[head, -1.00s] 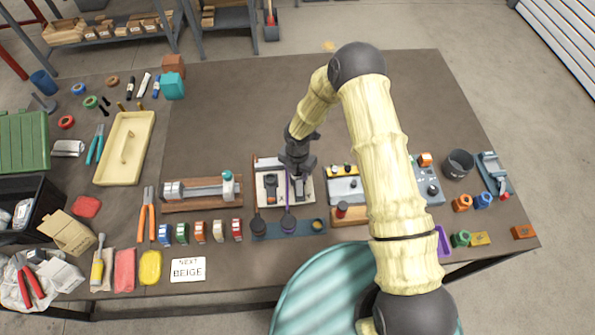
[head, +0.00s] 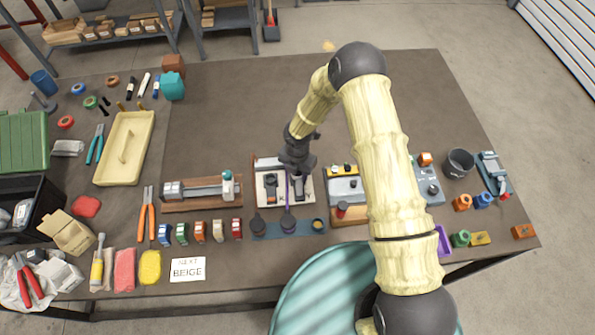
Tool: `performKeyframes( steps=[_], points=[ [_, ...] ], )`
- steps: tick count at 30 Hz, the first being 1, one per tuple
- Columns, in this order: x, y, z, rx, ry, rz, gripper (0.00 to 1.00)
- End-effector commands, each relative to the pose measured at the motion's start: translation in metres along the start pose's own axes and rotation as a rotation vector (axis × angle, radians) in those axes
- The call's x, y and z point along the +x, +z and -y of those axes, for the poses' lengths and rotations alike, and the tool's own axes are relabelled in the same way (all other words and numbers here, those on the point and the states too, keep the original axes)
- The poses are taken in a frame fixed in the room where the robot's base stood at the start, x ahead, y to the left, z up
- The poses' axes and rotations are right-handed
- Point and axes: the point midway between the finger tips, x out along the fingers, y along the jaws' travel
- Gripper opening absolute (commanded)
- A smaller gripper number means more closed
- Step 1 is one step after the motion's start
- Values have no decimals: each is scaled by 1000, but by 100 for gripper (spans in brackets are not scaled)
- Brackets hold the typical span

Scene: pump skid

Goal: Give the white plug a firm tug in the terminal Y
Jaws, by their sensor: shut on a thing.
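The terminal unit (head: 261,192) is a pale panel with dark blocks on a brown base, near the middle of the bench. Its lettering is too small to read, so I cannot tell which terminal is Y. My gripper (head: 298,174) is over its right half, pointing down at the dark block there. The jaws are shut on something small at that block. The white plug is not clearly visible; the fingers and wrist hide that spot. A thin purple strand (head: 287,187) runs down the panel just left of the gripper.
A clamp-like fixture (head: 200,189) stands to the left and a grey control box (head: 344,190) to the right, partly behind my arm. The bench behind is clear.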

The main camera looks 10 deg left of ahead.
Motion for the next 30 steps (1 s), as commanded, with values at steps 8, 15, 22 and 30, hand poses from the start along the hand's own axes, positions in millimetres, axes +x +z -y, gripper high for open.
performKeyframes(
  steps=[8, 15, 22, 30],
  points=[
    [1, 0, 0, 0, 0, -1, 65],
    [0, 0, 0, 0, 0, -1, 65],
    [-20, 1, 0, 1, 2, 1, 65],
    [-68, 1, 0, 1, 3, 2, 65]
  ],
)
